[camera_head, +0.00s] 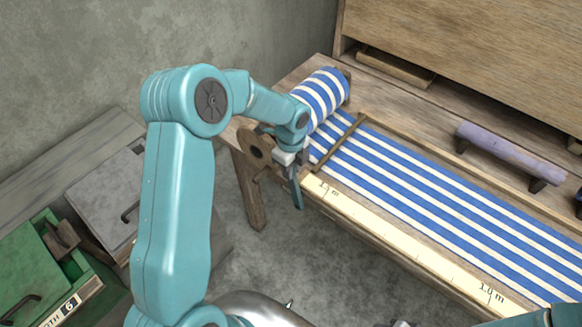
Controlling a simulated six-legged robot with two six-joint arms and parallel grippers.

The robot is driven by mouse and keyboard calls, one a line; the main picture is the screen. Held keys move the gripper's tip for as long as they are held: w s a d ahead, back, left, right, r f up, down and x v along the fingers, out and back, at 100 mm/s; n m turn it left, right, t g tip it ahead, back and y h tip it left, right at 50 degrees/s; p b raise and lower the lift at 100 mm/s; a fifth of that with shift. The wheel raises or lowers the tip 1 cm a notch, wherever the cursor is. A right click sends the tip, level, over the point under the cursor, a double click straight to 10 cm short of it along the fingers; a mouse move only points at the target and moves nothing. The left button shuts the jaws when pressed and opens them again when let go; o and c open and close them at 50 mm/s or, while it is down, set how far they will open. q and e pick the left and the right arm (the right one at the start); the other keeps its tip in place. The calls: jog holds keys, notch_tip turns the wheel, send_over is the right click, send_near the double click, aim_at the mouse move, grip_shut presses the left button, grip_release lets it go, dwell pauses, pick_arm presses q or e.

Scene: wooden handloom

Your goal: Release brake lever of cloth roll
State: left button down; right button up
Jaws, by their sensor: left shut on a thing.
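The cloth roll (322,92), wound with blue and white striped cloth, sits at the far left end of the wooden loom. A brown wooden disc (254,148) with a dark centre is at the roll's near end. The brake lever is mostly hidden by my gripper; a short wooden piece (265,174) below the disc seems to be part of it. My left gripper (294,186) is at the loom's left front corner, pointing down, right of the disc and below the roll. It is shut on what appears to be the lever. My right gripper is out of view.
Striped cloth (430,190) stretches right from the roll, under a thin wooden bar (340,142). A marked measuring strip (400,240) runs along the front edge. A purple-topped handle (510,152) lies behind. Green and grey drawers (105,200) stand at lower left.

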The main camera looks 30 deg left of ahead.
pick_arm(q)
jog(key=shift+d, duration=0.15)
jog(key=d+f+y+b, duration=0.1)
jog(key=d+y+b, duration=0.6)
jog(key=d+b, duration=0.2)
jog(key=shift+s+d+f+t+y+b, duration=0.3)
jog(key=shift+s+d+f+y+b, duration=0.1)
jog(key=shift+d, duration=0.7)
jog(key=c, duration=1.1)
grip_release()
jog(key=shift+d, duration=0.1)
jog(key=shift+r, duration=0.1)
